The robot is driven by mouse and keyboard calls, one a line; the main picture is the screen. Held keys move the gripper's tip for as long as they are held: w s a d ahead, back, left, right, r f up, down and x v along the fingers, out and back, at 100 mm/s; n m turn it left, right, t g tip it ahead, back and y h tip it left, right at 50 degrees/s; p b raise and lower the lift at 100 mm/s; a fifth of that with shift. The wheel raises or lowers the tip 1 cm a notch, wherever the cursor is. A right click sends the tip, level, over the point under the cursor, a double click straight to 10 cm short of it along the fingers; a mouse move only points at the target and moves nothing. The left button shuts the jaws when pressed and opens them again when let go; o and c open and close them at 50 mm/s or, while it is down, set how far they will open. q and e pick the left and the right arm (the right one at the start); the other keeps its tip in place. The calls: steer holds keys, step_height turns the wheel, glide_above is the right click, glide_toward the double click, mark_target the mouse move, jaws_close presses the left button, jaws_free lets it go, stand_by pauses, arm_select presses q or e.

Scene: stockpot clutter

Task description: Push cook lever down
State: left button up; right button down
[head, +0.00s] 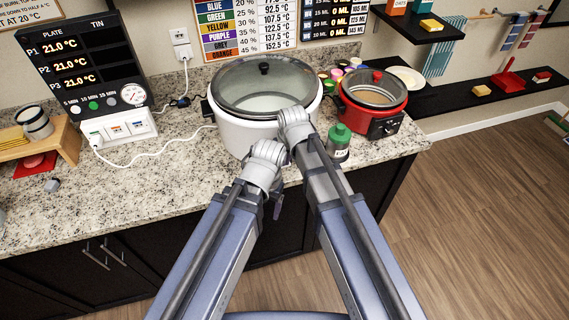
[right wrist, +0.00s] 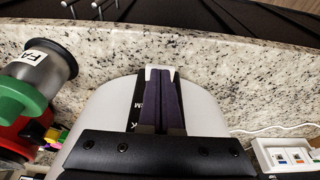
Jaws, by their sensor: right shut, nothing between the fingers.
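The big white cooker (head: 235,133) with a glass lid stands on the counter in the head view. Its white body (right wrist: 105,110) also fills the middle of the right wrist view. A dark panel (right wrist: 134,100) with partly covered white letters shows beside my fingers there. My right gripper (right wrist: 161,72) is shut and empty, with its fingers over this panel; I cannot tell whether they touch it. The cook lever is not visible. In the head view my two wrists are close together in front of the cooker. My left gripper's fingers are mostly hidden, so their opening does not show.
A green-lidded canister (head: 338,143) stands right of the cooker, near a red pot (head: 372,100). A display board (head: 80,62) and a white switch box (head: 122,127) with a cable are at the left. The counter's left front is mostly clear.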

mark_target(289, 166)
steer(key=shift+f, duration=0.15)
steer(key=shift+s+d+r+p, duration=0.15)
steer(key=shift+s+r+p, duration=0.1)
steer(key=shift+s, duration=0.25)
steer(key=shift+s+d+r+p, duration=0.1)
steer(key=shift+s+d+p, duration=0.15)
steer(key=shift+s, duration=0.3)
steer(key=shift+s+d+r+p, duration=0.1)
steer(key=shift+s+r+p, duration=0.15)
steer(key=shift+s, duration=0.25)
arm_select(q)
steer(key=shift+r, duration=0.35)
arm_select(e)
steer(key=shift+w+f, duration=0.1)
arm_select(q)
step_height(289, 166, up, 8)
steer(key=p, duration=0.7)
steer(key=shift+f+p, duration=0.25)
steer(key=shift+p, duration=0.05)
arm_select(e)
steer(key=v, duration=0.7)
steer(key=shift+r, duration=0.4)
